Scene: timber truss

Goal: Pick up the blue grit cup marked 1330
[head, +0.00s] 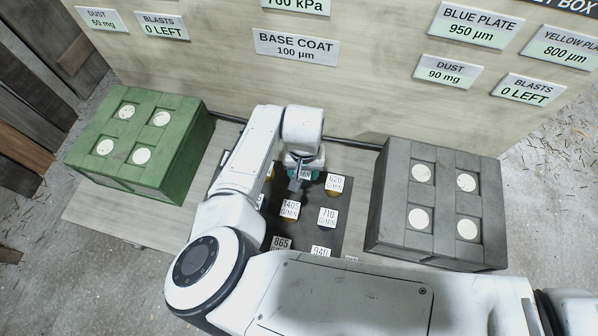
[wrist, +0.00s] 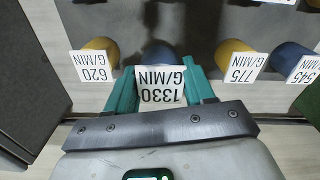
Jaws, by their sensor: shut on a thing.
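The blue grit cup marked 1330 shows in the wrist view (wrist: 160,56), its blue body mostly hidden behind its white label (wrist: 160,88). My gripper (wrist: 161,76) has its two teal fingers on either side of this cup and is shut on it. In the head view my gripper (head: 304,172) is over the far part of the dark mat (head: 308,232), and the cup is largely hidden by it. I cannot tell whether the cup is clear of the mat.
In the wrist view a yellow cup marked 620 (wrist: 100,48) stands left, and a yellow cup marked 775 (wrist: 232,48) and a blue cup marked 545 (wrist: 290,58) stand right. A green box (head: 190,150) and a grey box (head: 440,165) flank the mat. A sign panel (head: 370,85) rises behind.

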